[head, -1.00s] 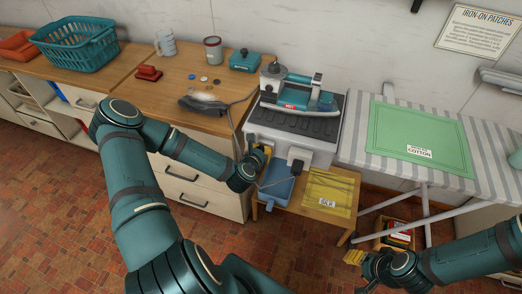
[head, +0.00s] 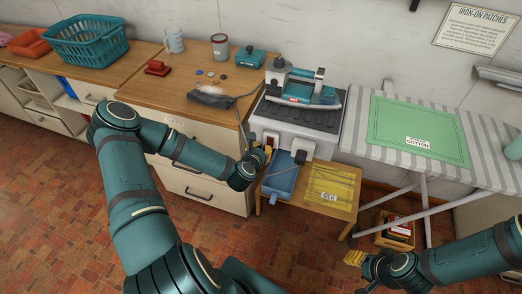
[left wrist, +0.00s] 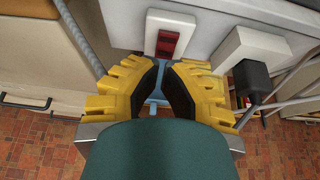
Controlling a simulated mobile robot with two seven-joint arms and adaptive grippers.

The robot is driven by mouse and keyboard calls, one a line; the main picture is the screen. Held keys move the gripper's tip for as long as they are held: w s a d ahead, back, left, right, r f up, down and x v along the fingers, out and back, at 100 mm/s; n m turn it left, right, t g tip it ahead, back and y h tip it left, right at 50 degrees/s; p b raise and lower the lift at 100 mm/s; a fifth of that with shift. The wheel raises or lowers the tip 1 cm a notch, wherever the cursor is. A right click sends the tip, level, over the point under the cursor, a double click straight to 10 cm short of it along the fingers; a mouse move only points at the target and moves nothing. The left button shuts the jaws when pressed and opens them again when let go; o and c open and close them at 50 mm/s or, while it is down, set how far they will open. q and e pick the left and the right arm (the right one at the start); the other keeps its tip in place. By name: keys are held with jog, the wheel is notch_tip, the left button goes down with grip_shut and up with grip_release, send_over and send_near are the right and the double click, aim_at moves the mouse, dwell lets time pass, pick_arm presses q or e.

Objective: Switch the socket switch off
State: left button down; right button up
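The socket switch (left wrist: 167,43) is a red rocker in a white plate on the pale front of the ironing unit, seen in the left wrist view. My left gripper (left wrist: 160,68) has yellow, dark-padded fingers drawn together just below the plate, with only a narrow gap between the tips and nothing held. I cannot tell whether they touch the plate. In the head view my left gripper (head: 263,157) is at the unit's front and partly hides the switch area. My right gripper (head: 364,260) is low at the right, away from the unit; its finger opening is unclear.
A white socket block with a black plug (left wrist: 251,80) and cord is right of the switch. A blue tray (head: 282,182) and yellow cloth (head: 331,188) lie below on a small wooden table. The iron (head: 301,88) stands above. A drawer cabinet (head: 205,185) is at the left.

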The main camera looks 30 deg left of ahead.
pick_arm(q)
jog(key=s+d+r+p, duration=0.1)
jog(key=s+r, duration=0.4)
jog(key=s, duration=0.1)
jog(key=shift+s+d+r, duration=0.15)
jog(key=shift+s+r, duration=0.05)
jog(key=shift+r, duration=0.15)
jog(key=shift+d, duration=0.1)
jog(key=d+f+m+g+h, duration=0.2)
jog(key=d+f+m+h, duration=0.25)
jog(key=d+m, duration=0.55)
jog(key=s+d+f+m+g+h, duration=0.1)
jog(key=s+d+m+g, duration=0.3)
jog(key=m, duration=0.9)
jog(key=s+d+f+m+g+h, duration=0.1)
jog(key=s+d+f+m+g, duration=0.2)
jog(key=m, duration=1)
jog(key=s+d+g, duration=0.1)
jog(key=s+d, duration=0.2)
jog(key=s, duration=0.1)
jog(key=shift+s+d+f+m+g+b, duration=0.15)
jog(key=shift+d+f+m+g+b, duration=0.15)
jog(key=shift+d+f+m+b, duration=0.1)
